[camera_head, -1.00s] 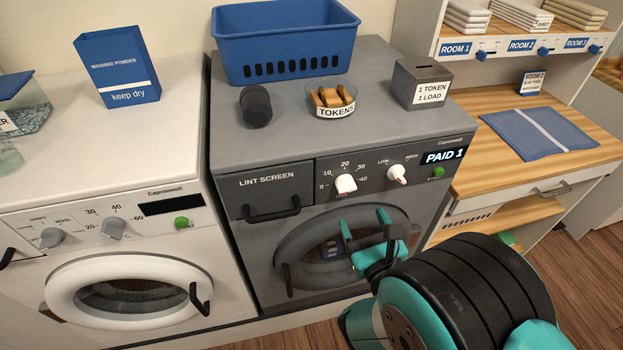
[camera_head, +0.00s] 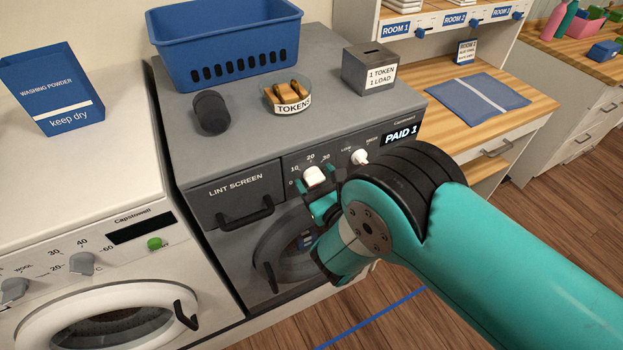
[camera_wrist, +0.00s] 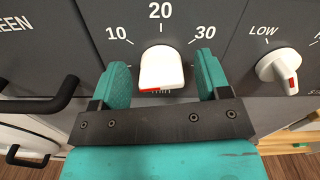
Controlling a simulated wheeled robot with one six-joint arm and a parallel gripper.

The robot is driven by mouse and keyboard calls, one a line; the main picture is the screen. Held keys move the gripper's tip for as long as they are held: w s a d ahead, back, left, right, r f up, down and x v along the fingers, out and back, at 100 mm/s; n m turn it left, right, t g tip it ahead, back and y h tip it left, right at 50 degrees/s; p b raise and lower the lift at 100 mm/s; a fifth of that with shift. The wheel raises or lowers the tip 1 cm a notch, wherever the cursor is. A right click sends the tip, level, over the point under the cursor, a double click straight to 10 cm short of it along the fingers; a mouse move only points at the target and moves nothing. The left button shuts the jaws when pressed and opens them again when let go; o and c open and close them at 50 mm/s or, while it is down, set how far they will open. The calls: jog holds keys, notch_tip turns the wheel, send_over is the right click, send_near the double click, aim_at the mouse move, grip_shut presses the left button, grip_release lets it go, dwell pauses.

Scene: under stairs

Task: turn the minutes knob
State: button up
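The minutes knob (camera_wrist: 162,70) is a white knob with a red mark along its lower edge, on the grey dryer's panel. In the wrist view the numbers 10, 20 and 30 arc above it and a partly hidden "min" label is below. It also shows in the head view (camera_head: 314,177). My gripper (camera_wrist: 163,82) is open, with one teal finger on each side of the knob and a visible gap on both sides. I cannot tell how deep the fingertips reach. In the head view my gripper (camera_head: 324,197) is partly hidden by my arm.
A second white knob (camera_wrist: 279,66), marked LOW, is right of my gripper. The lint screen handle (camera_wrist: 42,98) juts out to the left. The dryer display (camera_head: 401,135) reads PAID 1. A token bowl (camera_head: 288,97), blue basket (camera_head: 227,45) and token box (camera_head: 369,68) stand on top.

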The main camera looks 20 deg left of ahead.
jog(key=c, duration=0.8)
jog(key=shift+c, duration=0.2)
